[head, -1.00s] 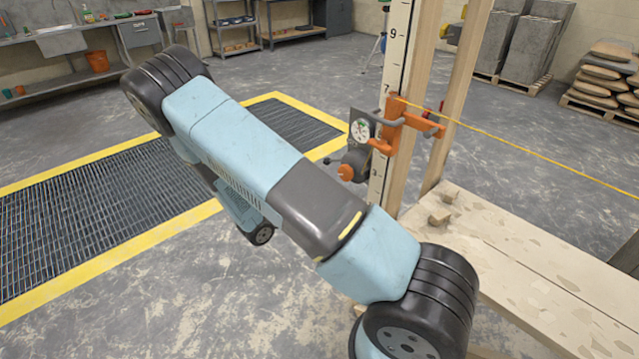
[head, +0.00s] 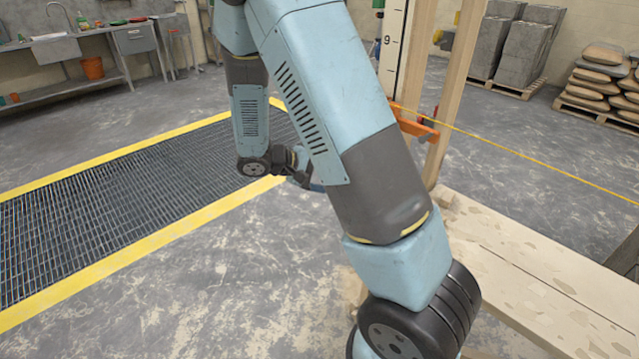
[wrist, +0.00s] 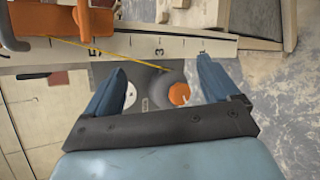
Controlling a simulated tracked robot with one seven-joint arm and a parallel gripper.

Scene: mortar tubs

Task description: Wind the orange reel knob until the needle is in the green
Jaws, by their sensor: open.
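The orange reel knob (wrist: 179,94) shows in the wrist view, with a pale line on its face. It sits on a grey reel body (wrist: 150,82), between the fingers as seen from the wrist and nearer the right one. My gripper (wrist: 163,82) is open with blue fingers spread apart, and no contact with the knob shows. A white dial (wrist: 130,95) is partly hidden behind the left finger, so its needle cannot be read. In the head view my arm hides the reel, knob and dial.
A numbered white staff (wrist: 180,46) runs across the wrist view. An orange bracket (head: 418,127) with a yellow line stands at the timber post (head: 450,100). A plank bench (head: 530,265) lies at the right; a floor grating (head: 120,210) lies at the left.

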